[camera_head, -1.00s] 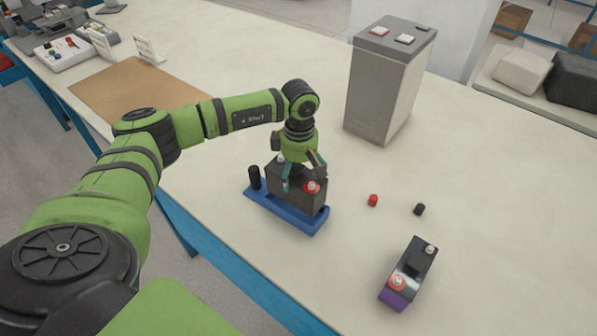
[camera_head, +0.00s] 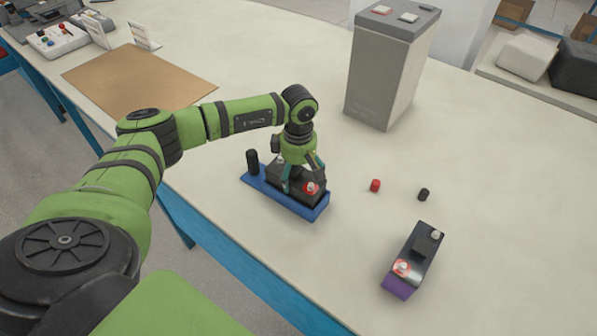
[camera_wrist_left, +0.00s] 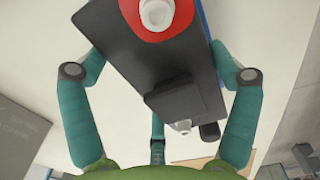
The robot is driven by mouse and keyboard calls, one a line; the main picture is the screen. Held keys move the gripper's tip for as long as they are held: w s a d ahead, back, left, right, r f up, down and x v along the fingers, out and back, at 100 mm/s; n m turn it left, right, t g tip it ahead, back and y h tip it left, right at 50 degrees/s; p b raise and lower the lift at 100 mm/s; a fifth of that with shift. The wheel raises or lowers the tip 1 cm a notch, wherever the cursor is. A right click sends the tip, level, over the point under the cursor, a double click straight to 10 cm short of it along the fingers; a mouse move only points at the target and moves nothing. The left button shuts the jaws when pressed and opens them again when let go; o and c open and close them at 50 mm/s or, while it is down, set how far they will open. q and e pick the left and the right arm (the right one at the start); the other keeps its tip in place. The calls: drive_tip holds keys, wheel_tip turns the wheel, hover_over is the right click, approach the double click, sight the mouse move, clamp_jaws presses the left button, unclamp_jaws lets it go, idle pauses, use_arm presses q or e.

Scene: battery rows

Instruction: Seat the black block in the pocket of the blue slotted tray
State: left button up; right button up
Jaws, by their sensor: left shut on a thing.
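The black block (camera_head: 302,198) has a red ring with a pale terminal at one end of its top. It sits low, upright, within the blue slotted tray (camera_head: 308,213); whether it rests on the pocket floor is hidden. My left gripper (camera_head: 300,176) is above it, its fingers shut on its sides. The left wrist view shows the block (camera_wrist_left: 145,55) between teal fingers, with a second pale terminal at its other end. A black cylinder (camera_head: 252,162) stands at the tray's left end. My right gripper is not in view.
A red cap (camera_head: 375,186) and a black cap (camera_head: 424,195) lie right of the tray. A purple-ended dark block (camera_head: 418,252) lies at front right. A tall grey block (camera_head: 385,80) stands behind. A brown mat (camera_head: 135,80) lies back left. The table between is clear.

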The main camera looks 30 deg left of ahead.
use_arm(q)
drive_tip(key=o, duration=1.4)
drive_tip(key=shift+o, duration=0.2)
drive_tip(key=shift+s, duration=0.1)
drive_tip(key=shift+r, duration=0.1)
drive_tip(key=shift+r, duration=0.15)
wheel_tip(320, 180, up, 10)
drive_tip(key=b, duration=0.3)
drive_tip(key=shift+r, duration=0.9)
